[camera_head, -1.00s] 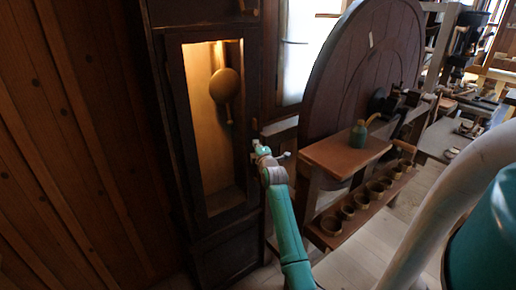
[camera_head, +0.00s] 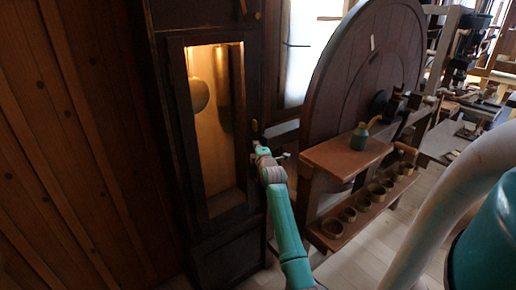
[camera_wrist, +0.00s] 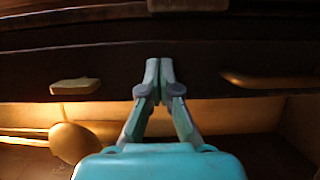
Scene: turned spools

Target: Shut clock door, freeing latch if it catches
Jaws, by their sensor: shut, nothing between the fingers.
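The clock door (camera_head: 249,95) is a dark wooden frame on the tall clock case. It looks nearly flush with the case, but I cannot tell whether it is fully shut. My gripper (camera_head: 256,141) is at its right stile, about halfway up. In the wrist view, my gripper (camera_wrist: 159,70) is shut and empty, its fingertips against or just in front of the dark stile; contact is unclear. A small brass piece (camera_wrist: 75,86) sits left of the fingertips and a longer brass piece (camera_wrist: 270,80) right. I cannot tell which is the latch.
The pendulum bob (camera_head: 199,95) hangs inside the lit case. A large round wooden wheel (camera_head: 350,75) stands at right. A plank wall (camera_head: 70,150) is at left.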

